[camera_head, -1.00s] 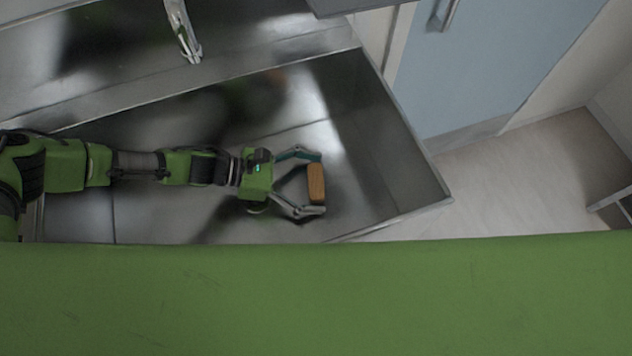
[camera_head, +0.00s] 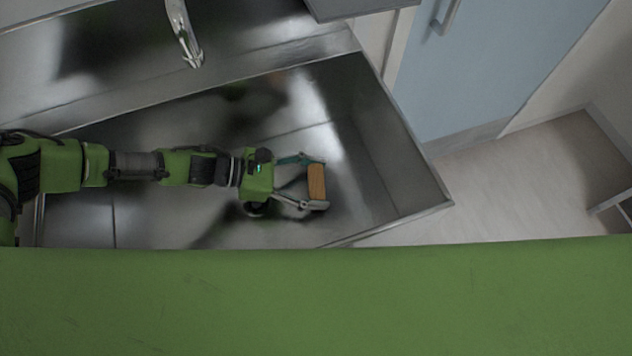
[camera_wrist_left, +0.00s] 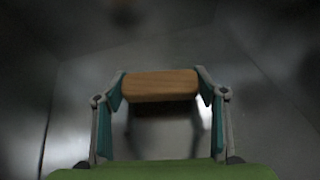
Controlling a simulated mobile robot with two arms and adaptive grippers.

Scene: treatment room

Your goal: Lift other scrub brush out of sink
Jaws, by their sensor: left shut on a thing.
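The scrub brush shows as a wooden block (camera_head: 316,182) over the right part of the metal sink (camera_head: 385,165). My left gripper (camera_head: 316,184) reaches in from the left and is shut on the brush, one finger at each end. In the left wrist view the brush (camera_wrist_left: 160,85) lies crosswise between the two fingertips, with a dark shape below it that may be its shadow or reflection. I cannot tell how far the brush is above the sink floor. My right gripper is not in view.
A metal faucet (camera_head: 184,35) stands at the sink's back edge. The sink's right wall rises beyond the brush. A blue cabinet door (camera_head: 480,70) and open floor (camera_head: 520,190) lie to the right. My green body fills the bottom.

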